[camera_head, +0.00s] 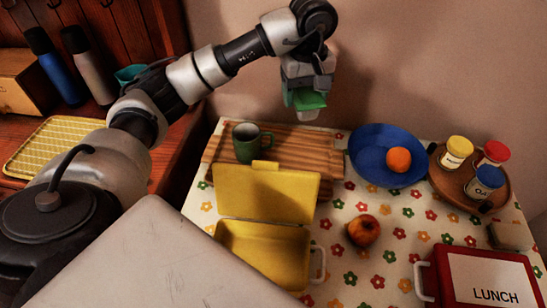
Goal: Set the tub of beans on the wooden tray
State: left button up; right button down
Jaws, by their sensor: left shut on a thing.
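My left gripper (308,82) is raised near the back wall, above the back edge of the table. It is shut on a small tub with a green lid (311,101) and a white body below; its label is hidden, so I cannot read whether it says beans. The round wooden tray (463,197) lies at the right of the table, well apart from the held tub. On it stand a yellow-lidded tub (457,151), a red-lidded tub (493,154) and a blue-lidded tub (486,181). My right gripper is not in view.
A blue bowl (367,165) with an orange lies between the striped wooden board (305,143) and the tray. A green mug (248,142) stands on the board. An open yellow lunchbox (262,250), a red fruit (363,230) and a red lunchbox (484,278) lie nearer.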

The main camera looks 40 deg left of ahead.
pick_arm(q)
jog(key=b, duration=0.4)
send_over(298, 160)
jog(key=s+d, duration=0.2)
jog(key=s, duration=0.1)
notch_tip(298, 160, down, 11)
jog(key=f, duration=0.6)
jog(key=shift+a+f, duration=0.1)
jog(key=shift+a, duration=0.15)
notch_tip(298, 160, down, 4)
jog(key=shift+f+p, duration=0.15)
jog(key=shift+p, duration=0.15)
jog(key=shift+f, duration=0.2)
jog(key=o, duration=1)
